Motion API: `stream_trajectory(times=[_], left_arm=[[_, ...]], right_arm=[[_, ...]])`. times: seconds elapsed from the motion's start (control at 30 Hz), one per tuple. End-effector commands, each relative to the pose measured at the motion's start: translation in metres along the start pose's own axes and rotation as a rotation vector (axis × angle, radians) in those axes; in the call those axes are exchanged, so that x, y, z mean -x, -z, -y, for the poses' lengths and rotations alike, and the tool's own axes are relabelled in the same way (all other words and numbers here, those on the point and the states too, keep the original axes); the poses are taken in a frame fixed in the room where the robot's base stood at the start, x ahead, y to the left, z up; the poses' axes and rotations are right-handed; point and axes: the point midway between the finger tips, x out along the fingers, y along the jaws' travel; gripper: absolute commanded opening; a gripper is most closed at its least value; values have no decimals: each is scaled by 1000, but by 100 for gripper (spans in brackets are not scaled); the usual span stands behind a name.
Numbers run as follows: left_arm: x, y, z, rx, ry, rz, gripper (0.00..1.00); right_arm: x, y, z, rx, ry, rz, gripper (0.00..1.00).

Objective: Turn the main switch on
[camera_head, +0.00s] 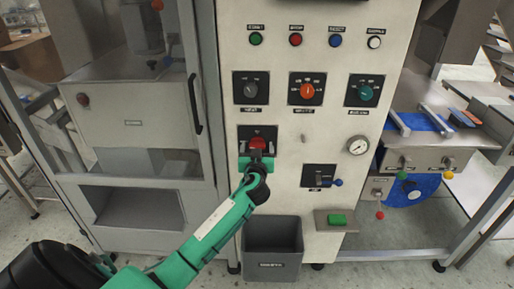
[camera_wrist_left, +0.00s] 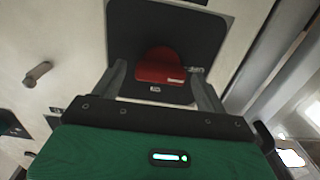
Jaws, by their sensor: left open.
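The front of the white cabinet carries a black plate (camera_head: 244,132) with a red switch handle (camera_head: 258,143), low on the left of the panel. My left gripper (camera_head: 258,156) is right in front of this plate and partly covers it. In the left wrist view the red handle (camera_wrist_left: 160,66) sits between the two open fingers of the gripper (camera_wrist_left: 157,78), with a gap visible on both sides. A small label below the handle is too small to read. My right gripper is not in view.
Above are three rotary knobs: black (camera_head: 250,90), red (camera_head: 307,91) and teal (camera_head: 366,93). Several lamps or buttons line the top. A gauge (camera_head: 358,146), a lever switch (camera_head: 319,177) and a grey bin (camera_head: 272,262) are nearby. A glazed door with a handle (camera_head: 195,103) stands left.

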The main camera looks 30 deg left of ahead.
Motion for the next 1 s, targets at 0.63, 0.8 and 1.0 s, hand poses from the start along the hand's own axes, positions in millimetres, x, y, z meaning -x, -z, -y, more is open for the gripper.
stream_trajectory(times=[0.63,0.8,1.0], left_arm=[[0,0,0,-18,0,0,30],[0,0,0,-82,1,0,30],[0,0,-1,-224,1,0,30]], right_arm=[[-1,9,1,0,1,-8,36],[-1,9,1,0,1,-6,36],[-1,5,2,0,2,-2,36]])
